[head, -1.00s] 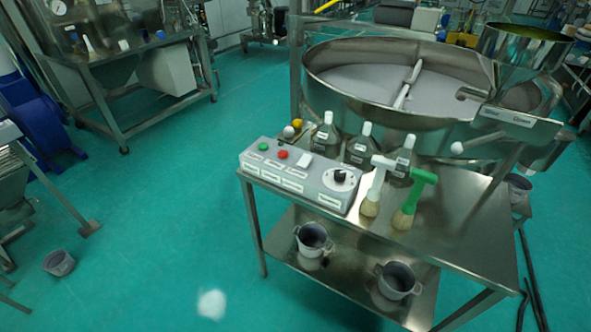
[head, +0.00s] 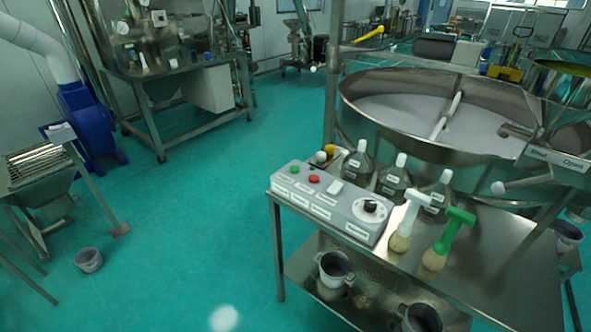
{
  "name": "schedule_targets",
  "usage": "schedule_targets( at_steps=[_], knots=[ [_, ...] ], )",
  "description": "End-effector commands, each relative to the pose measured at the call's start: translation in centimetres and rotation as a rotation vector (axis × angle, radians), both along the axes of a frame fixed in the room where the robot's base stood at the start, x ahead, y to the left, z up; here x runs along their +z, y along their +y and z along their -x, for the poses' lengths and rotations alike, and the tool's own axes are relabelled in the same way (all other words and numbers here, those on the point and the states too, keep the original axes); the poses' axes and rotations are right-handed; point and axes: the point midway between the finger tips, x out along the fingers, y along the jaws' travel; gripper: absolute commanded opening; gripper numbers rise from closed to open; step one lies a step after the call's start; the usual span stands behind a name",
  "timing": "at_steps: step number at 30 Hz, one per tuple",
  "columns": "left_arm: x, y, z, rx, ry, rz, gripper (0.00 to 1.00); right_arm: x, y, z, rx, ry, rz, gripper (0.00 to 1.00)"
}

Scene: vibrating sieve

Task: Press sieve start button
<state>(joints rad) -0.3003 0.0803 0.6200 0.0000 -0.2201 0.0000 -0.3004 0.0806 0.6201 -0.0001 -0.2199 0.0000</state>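A grey control box (head: 335,203) sits on the left part of a steel table in the head view. On its sloped top are a green button (head: 294,169), a red button (head: 314,179), a white switch (head: 335,187) and a black knob (head: 371,206). White labels lie below them, too small to read. The round steel sieve (head: 400,139) stands behind the table, with pale material inside and a bar across it. Neither of my grippers is in view.
Several labelled bottles (head: 391,179) stand behind the box. A white-handled brush (head: 403,229) and a green-handled brush (head: 446,243) stand to its right. Pots (head: 334,268) sit on the lower shelf of the steel table (head: 505,260). The green floor (head: 190,220) to the left is mostly clear.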

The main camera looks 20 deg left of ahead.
Motion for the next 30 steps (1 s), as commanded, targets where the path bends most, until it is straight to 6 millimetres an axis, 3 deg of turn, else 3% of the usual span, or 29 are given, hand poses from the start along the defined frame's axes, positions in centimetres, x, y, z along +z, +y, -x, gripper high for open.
schedule_targets(
  at_steps=[8, 17, 30],
  knots=[
    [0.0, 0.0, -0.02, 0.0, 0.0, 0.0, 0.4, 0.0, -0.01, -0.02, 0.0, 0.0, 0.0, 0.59],
    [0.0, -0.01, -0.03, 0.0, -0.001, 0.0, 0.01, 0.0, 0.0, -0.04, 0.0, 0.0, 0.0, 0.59],
    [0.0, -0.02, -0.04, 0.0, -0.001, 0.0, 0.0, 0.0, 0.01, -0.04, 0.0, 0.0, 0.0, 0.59]
  ],
)
